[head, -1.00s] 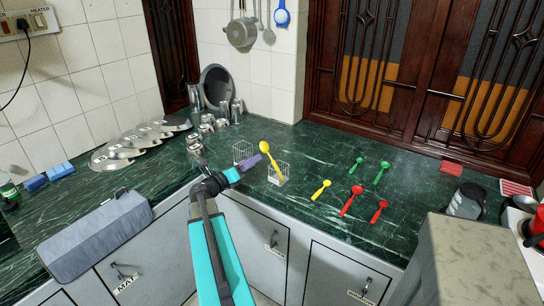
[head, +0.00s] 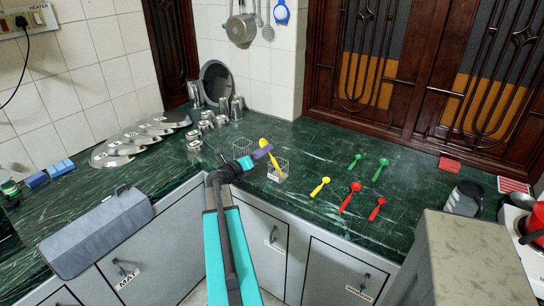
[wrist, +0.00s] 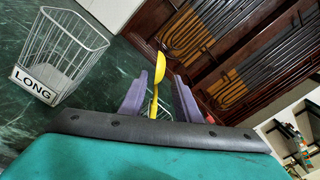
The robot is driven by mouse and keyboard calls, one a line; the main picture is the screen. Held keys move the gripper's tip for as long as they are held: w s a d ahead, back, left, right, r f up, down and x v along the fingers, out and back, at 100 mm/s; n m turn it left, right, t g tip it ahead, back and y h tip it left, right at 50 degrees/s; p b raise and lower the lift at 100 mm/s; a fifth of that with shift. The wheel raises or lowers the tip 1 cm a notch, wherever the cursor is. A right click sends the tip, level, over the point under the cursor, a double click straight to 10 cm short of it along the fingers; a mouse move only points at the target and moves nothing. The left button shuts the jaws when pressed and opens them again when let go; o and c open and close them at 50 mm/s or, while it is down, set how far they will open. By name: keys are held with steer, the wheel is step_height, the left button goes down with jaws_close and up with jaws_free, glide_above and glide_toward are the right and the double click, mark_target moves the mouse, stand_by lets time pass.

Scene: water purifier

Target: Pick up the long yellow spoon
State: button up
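The long yellow spoon (head: 269,155) stands tilted, bowl up, with its handle in the right wire basket (head: 278,172). My gripper (head: 263,152) is beside the spoon, just below its bowl, coming from the left. In the wrist view the spoon (wrist: 157,85) appears between the two purple fingers of my gripper (wrist: 160,90), with a gap on each side. The fingers are open and empty. The lower handle is partly hidden by the gripper body in the wrist view.
Another wire basket, labelled LONG (wrist: 62,55), stands left of the gripper. A shorter yellow spoon (head: 320,186), red spoons (head: 350,197) and green spoons (head: 380,169) lie to the right on the green counter (head: 330,150). Steel cups (head: 207,120) stand behind.

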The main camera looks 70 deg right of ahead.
steer(key=shift+x, duration=0.8)
steer(key=p+x, duration=0.2)
steer(key=x, duration=0.3)
steer(key=shift+d, duration=0.1)
steer(key=shift+c, duration=0.3)
jaws_close()
